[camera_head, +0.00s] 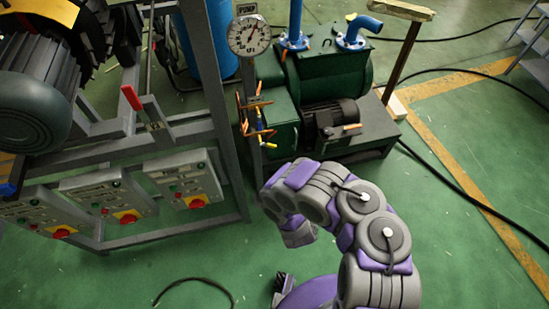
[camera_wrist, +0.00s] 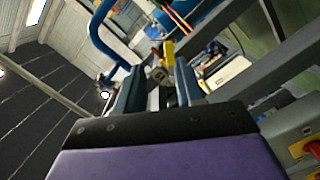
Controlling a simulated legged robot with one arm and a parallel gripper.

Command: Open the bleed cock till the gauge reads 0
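The round white gauge (camera_head: 249,36) hangs on a grey post under a "PUMP" label in the head view. Its needle seems to point up and right; the number is too small to read. Below it, thin copper pipework carries a small valve with yellow and blue parts (camera_head: 260,126), apparently the bleed cock. My gripper (camera_wrist: 158,88) shows in the wrist view with its two fingers apart and nothing clearly held. A yellow part (camera_wrist: 168,52) shows beyond the fingertips, apparently apart from them; I cannot tell if it is the cock.
The green pump (camera_head: 325,75) with blue pipes stands behind the post. Control boxes with red knobs (camera_head: 196,202) line the grey frame at left. A red-handled lever (camera_head: 131,98) stands out there. A black cable (camera_head: 195,282) lies on the floor.

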